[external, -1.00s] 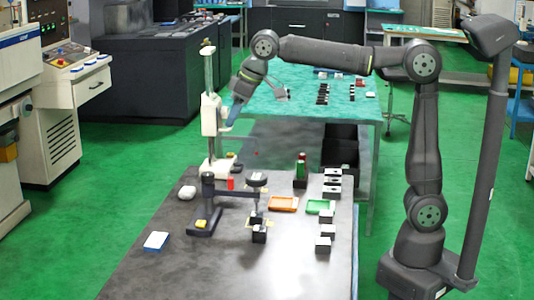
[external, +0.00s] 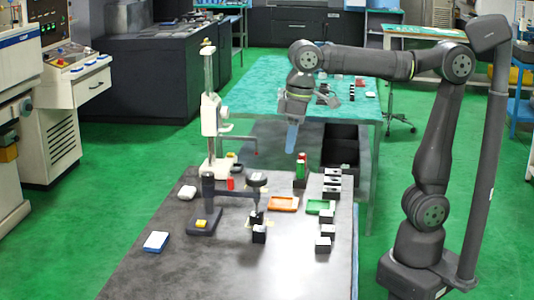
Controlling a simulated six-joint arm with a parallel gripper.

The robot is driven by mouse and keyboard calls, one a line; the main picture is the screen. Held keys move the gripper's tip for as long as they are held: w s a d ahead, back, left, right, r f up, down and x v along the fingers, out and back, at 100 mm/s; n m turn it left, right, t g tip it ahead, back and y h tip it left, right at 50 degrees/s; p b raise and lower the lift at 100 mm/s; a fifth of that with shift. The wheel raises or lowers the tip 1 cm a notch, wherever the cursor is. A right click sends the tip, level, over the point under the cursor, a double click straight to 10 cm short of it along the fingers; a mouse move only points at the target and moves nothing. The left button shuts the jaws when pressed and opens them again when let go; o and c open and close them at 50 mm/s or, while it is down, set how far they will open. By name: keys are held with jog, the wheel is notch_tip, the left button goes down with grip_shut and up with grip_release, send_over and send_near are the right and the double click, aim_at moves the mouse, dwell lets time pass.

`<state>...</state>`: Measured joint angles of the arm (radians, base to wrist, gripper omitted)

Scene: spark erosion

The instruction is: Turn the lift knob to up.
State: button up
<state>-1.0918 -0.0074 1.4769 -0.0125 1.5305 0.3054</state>
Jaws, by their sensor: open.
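A tall white and grey column stand (external: 208,88) rises at the back left of the dark table. Its white head (external: 208,115) sits partway up the column, with a small white part sticking out to the right and a thin red-tipped lever (external: 256,152) lower down. The lift knob is too small to single out, and its setting cannot be read. My gripper (external: 291,138) is open, with bluish fingers pointing down. It hangs to the right of the white head, clear of it, above the back of the table.
A red and green bottle (external: 300,167) stands below my gripper. An orange tray (external: 283,204), a green tray (external: 319,207) and several dark blocks are to the right. A dark stand (external: 208,192) with an arm is in front of the column. The table's front is mostly clear.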

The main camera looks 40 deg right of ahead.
jog(key=shift+s+d+f, duration=0.1)
jog(key=shift+s+d, duration=0.35)
jog(key=shift+s, duration=0.35)
jog(key=o, duration=0.3)
notch_tip(320, 180, up, 3)
jog(key=m+h, duration=0.1)
jog(key=m, duration=0.8)
send_over(208, 174)
jog(key=shift+g, duration=0.4)
notch_tip(208, 174, down, 18)
jog(key=shift+w+r, duration=0.1)
jog(key=shift+r, duration=0.15)
jog(key=shift+c, duration=0.3)
jog(key=c, duration=0.9)
